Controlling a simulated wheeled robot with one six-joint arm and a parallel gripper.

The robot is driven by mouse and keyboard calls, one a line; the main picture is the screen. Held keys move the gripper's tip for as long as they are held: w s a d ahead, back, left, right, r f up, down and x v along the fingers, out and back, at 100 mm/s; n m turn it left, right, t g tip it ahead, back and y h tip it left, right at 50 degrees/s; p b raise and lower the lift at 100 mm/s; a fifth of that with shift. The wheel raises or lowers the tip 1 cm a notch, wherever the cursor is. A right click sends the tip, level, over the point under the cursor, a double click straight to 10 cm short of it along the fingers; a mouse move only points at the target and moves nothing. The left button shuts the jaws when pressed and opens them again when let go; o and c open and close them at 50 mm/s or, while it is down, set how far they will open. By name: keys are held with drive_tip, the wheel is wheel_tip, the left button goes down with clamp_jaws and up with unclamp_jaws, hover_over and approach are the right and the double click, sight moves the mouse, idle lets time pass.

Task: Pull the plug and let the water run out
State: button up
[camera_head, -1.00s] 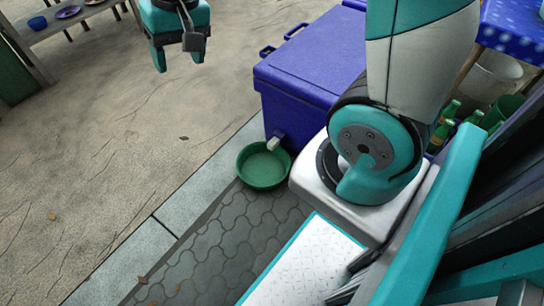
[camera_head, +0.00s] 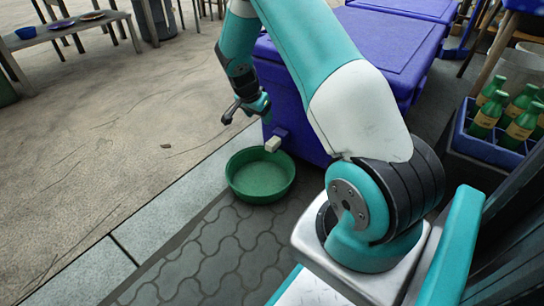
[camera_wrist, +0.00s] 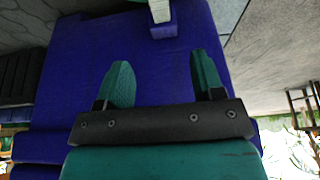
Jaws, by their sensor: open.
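The blue cooler (camera_head: 372,50) stands on the paving with its lid closed. A pale plug (camera_head: 273,144) sticks out low on its front face. A green basin (camera_head: 260,178) sits on the ground just below the plug and looks empty. In the wrist view the plug (camera_wrist: 161,11) is at the top edge, beyond my fingertips. My gripper (camera_wrist: 158,68) is open and empty, with the cooler's blue face (camera_wrist: 75,75) behind the fingers. In the head view my gripper (camera_head: 262,104) is above the plug, close to the cooler's front, its fingers mostly hidden.
A blue crate of green bottles (camera_head: 487,140) stands at the right. A low bench (camera_head: 75,30) with plates and a bowl is at the far left. Dark paving (camera_head: 215,245) and open sandy ground (camera_head: 95,130) lie clear to the left.

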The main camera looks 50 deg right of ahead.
sight(272, 142)
drive_tip(key=b+x, duration=1.1)
drive_tip(key=x, duration=0.7)
drive_tip(key=shift+d, duration=0.2)
